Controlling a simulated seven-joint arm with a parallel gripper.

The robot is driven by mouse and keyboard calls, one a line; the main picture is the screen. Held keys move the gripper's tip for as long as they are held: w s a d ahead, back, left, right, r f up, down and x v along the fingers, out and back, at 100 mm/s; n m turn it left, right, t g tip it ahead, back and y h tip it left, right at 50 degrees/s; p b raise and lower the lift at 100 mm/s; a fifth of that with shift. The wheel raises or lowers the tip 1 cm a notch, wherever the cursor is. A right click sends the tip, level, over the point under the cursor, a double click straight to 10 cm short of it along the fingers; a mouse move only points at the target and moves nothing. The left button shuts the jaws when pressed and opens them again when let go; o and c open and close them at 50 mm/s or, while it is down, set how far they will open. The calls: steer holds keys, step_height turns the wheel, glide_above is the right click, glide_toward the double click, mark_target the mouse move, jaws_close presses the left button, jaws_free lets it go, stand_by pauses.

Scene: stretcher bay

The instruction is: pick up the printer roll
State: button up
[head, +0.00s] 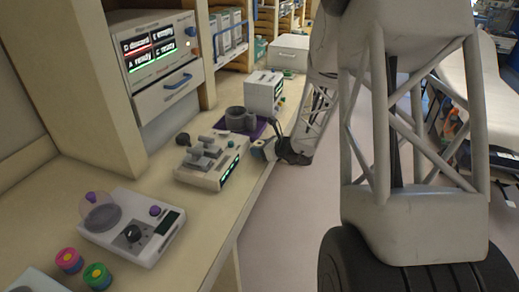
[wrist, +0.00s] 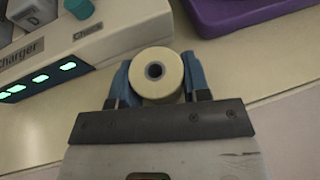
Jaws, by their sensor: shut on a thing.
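The printer roll (wrist: 157,62) is a pale cream cylinder with a dark hollow core, seen end-on in the wrist view. My gripper (wrist: 157,80) has its two blue fingers on either side of the roll and is shut on it. In the head view my gripper (head: 261,150) is small, at the front edge of the counter beside the charger. The roll is too small there to make out clearly. Whether it touches the counter cannot be told.
The charger (head: 204,181) with green lights stands left of my gripper; it also shows in the wrist view (wrist: 100,45). A purple mat (head: 258,130) with a dark grey mug-like thing (head: 238,118) lies behind. A white box device (head: 264,92) stands further back.

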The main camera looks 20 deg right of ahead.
steer(key=shift+r, duration=0.8)
step_height(320, 180, up, 2)
steer(key=s+a, duration=0.2)
steer(key=s, duration=0.5)
steer(key=s+a+r, duration=0.1)
steer(key=s, duration=0.7)
steer(key=shift+s+a, duration=0.3)
steer(key=shift+a, duration=0.05)
steer(key=shift+r, duration=0.1)
